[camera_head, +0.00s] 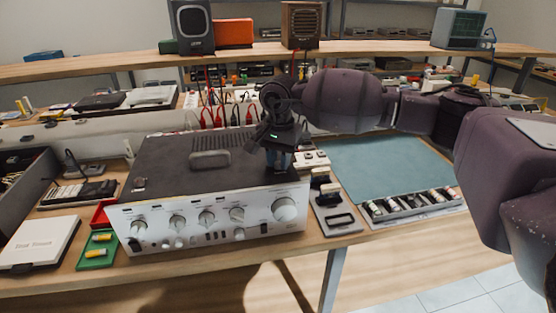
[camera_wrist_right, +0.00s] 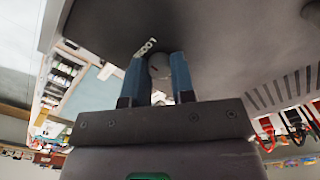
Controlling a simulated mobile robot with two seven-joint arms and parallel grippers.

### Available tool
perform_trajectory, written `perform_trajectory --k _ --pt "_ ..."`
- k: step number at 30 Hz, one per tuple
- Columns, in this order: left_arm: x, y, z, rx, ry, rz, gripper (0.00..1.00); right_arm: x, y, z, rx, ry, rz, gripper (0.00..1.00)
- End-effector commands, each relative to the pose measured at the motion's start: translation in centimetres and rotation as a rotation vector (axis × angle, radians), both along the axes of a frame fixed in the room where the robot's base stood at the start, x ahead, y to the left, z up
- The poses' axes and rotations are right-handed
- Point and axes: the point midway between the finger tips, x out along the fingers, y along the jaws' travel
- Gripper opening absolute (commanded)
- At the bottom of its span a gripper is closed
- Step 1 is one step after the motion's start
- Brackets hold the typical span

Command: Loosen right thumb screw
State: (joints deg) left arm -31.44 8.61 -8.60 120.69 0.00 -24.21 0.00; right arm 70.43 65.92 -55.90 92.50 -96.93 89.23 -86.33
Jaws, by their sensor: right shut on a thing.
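The hifi amplifier (camera_head: 165,165) sits on the wooden workbench, with a dark top cover and a silver front with several knobs. My right gripper (camera_head: 279,163) points down at the right side of its top cover. In the right wrist view, the blue fingers of my right gripper (camera_wrist_right: 160,75) are shut on a grey round thumb screw (camera_wrist_right: 159,66) against the dark cover (camera_wrist_right: 215,40). A small white label lies beside the screw. In the head view the gripper hides the screw. My left gripper is not in view.
A teal mat (camera_head: 385,165) lies right of the amplifier, with a grey tray (camera_head: 415,207) of cylindrical parts at its front. A green tray (camera_head: 97,250) and a white box (camera_head: 38,243) stand at the left. Red and black cables (camera_head: 222,112) rise behind the amplifier.

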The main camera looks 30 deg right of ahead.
Motion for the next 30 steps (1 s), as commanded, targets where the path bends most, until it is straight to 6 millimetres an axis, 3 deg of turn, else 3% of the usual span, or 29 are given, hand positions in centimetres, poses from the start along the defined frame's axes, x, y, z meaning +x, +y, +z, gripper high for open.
perform_trajectory --k 16,17,21,30 --pt "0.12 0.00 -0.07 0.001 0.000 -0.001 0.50 0.02 0.01 0.09 0.001 -0.002 0.026 0.00" --pt "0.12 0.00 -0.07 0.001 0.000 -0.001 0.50 0.02 0.01 0.09 0.001 -0.002 0.026 0.27" --pt "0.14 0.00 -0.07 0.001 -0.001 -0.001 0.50 0.01 0.01 0.07 0.001 -0.001 0.025 0.48" --pt "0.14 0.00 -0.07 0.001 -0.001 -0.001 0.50 0.01 0.01 0.12 0.001 -0.001 0.025 0.50"
